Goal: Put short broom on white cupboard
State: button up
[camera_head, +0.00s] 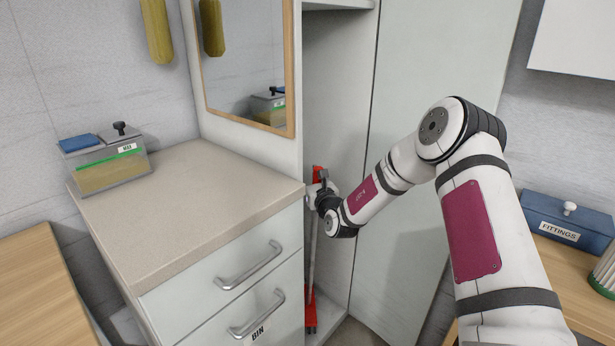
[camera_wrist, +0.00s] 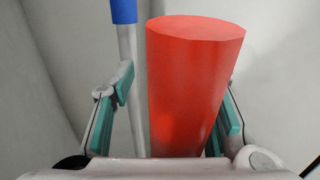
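The short broom stands upright in the open tall cabinet, with a red grip (camera_head: 317,174), a thin grey shaft and a red head (camera_head: 311,313) at the bottom. My gripper (camera_head: 322,192) is at its upper end. In the wrist view the red grip (camera_wrist: 192,85) rises between my fingers (camera_wrist: 178,105). A gap shows on its left side; on the right the pad overlaps its edge, and contact is unclear. The fingers look open around it. A low white drawer cupboard (camera_head: 190,306) with a beige top (camera_head: 190,205) stands left of the broom.
A grey pole with a blue end (camera_wrist: 124,12) shows left of the red grip. A labelled box (camera_head: 110,168) sits at the back left of the beige top; the rest is clear. A mirror (camera_head: 240,60) hangs above. The tall cabinet's white panel (camera_head: 440,60) stands right.

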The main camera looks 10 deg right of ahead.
jog(key=shift+r, duration=0.2)
jog(key=s+d+p, duration=0.1)
jog(key=s+p, duration=0.1)
jog(key=s, duration=0.9)
jog(key=shift+s+d+p, duration=0.25)
jog(key=shift+s+p, duration=0.1)
jog(key=shift+s, duration=0.05)
jog(key=shift+f, duration=0.1)
jog(key=o, duration=1.4)
jog(key=shift+c, duration=0.2)
